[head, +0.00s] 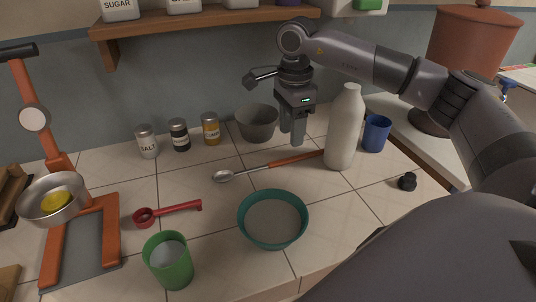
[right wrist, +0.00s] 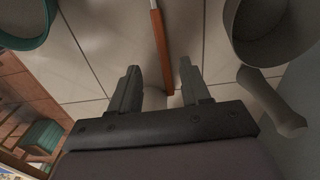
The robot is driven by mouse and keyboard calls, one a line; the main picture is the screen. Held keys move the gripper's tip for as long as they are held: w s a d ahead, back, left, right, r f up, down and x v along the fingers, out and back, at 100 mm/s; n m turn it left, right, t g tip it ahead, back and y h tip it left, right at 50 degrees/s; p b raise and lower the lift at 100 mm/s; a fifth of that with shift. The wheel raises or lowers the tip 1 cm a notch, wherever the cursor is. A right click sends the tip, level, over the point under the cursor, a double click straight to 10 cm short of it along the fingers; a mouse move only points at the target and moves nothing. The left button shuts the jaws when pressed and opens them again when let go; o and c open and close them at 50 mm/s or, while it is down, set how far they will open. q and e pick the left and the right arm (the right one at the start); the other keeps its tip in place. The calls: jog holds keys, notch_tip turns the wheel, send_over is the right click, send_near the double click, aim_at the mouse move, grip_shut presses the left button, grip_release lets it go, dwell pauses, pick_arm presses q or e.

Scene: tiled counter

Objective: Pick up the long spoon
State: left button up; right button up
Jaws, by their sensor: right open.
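The long spoon (head: 268,166) lies on the tiled counter, with a silver bowl end at the left and an orange-brown handle pointing right toward the white bottle. Its handle also shows in the right wrist view (right wrist: 161,50), running down between the two fingers. My right gripper (head: 291,139) is open and empty, fingers pointing down, near the handle and just behind it in the head view. The handle's far end is partly hidden near the white bottle (head: 341,130). My left gripper is not in view.
A teal bowl (head: 272,243) stands in front of the spoon and a grey bowl (head: 257,136) behind it. A blue cup (head: 376,133) and black cap (head: 407,181) are to the right. A shelf (head: 205,24) is above.

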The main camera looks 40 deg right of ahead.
aim_at(287, 159)
jog(key=f, duration=0.6)
jog(key=shift+w+a+f+p, duration=0.2)
jog(key=shift+f+p, duration=0.15)
jog(key=shift+f, duration=0.05)
grip_shut()
